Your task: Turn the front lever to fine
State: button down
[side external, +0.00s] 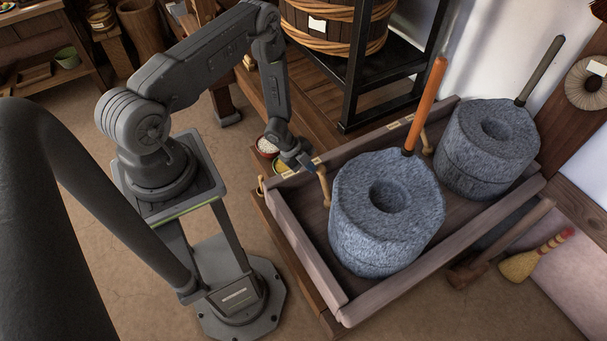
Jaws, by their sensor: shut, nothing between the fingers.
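Two grey stone querns stand in a wooden tray (289,232): a nearer one (405,205) with an orange handle and a farther one (487,150) with a grey handle. A small pale wooden lever (324,187) stands at the tray's rim beside the nearer quern; I take it for the front lever. A second such lever (425,141) is by the farther quern. My gripper (309,167) is shut and empty, close to the upper end of the nearer lever. I cannot tell whether they touch. The scale marks by the lever are too small to read.
The orange handle (426,103) rises from the nearer quern. Small bowls, one with white contents (267,146), sit just behind my gripper. A black metal stand (357,95) with a barrel is behind the tray. A mallet (500,243) and a brush (534,258) lie to the right.

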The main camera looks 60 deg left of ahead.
jog(key=s+a+f+v, duration=0.1)
jog(key=s+v, duration=0.1)
jog(key=v, duration=1)
jog(key=w+r+n+y, duration=0.4)
jog(key=r, duration=0.8)
jog(key=w+r+n+y, duration=0.3)
jog(key=w+r, duration=0.1)
jog(key=r, duration=0.8)
jog(key=s+d+r+n, duration=0.3)
jog(key=r, duration=0.3)
jog(key=s+d+r+n, duration=0.3)
jog(key=d+r, duration=0.1)
jog(key=r, duration=0.2)
jog(key=s+d+r+n+h, duration=0.3)
jog(key=s+d+r, duration=0.3)
jog(key=s+d, duration=0.4)
jog(key=shift+s+n, duration=0.3)
jog(key=shift+s, duration=0.6)
